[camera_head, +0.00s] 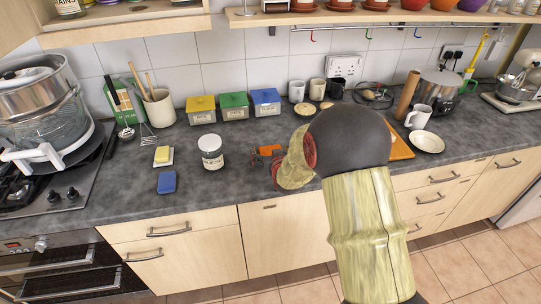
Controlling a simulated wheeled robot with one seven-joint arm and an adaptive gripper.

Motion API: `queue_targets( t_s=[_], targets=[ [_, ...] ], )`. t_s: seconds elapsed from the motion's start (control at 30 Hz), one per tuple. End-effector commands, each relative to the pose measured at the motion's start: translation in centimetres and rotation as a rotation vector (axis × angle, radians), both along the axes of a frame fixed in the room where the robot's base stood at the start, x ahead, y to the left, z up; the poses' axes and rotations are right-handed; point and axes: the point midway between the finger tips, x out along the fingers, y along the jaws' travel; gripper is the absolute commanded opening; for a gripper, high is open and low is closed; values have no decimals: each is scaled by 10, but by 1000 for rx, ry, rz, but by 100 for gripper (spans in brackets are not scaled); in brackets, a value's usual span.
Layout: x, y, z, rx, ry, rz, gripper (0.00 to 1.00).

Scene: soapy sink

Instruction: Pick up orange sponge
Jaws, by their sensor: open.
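A small orange block (268,150), which looks like the orange sponge, lies on the grey worktop near the middle, partly covered by my arm. The dark fingers of my gripper (259,160) show small beside it, on its near left side. The gripper is open; I cannot tell whether the fingers touch the block. My arm's large black joint and pale link hide much of the worktop to the right.
A white-lidded jar (210,152) stands left of the gripper. A blue sponge (167,182) and a yellow sponge (162,154) on a white dish lie further left. Yellow (202,110), green (234,106) and blue (266,102) lidded boxes stand behind.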

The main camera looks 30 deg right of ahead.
Motion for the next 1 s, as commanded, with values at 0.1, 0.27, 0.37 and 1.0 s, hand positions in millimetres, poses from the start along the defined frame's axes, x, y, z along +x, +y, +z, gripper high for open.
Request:
queue_targets(
  t_s=[0.1,0.27,0.37,1.0],
  targets=[
    [0,0,1,0,0,0,89],
    [0,0,0,0,0,0,81],
    [0,0,0,0,0,0,75],
    [0,0,2,0,0,0,54]
  ],
)
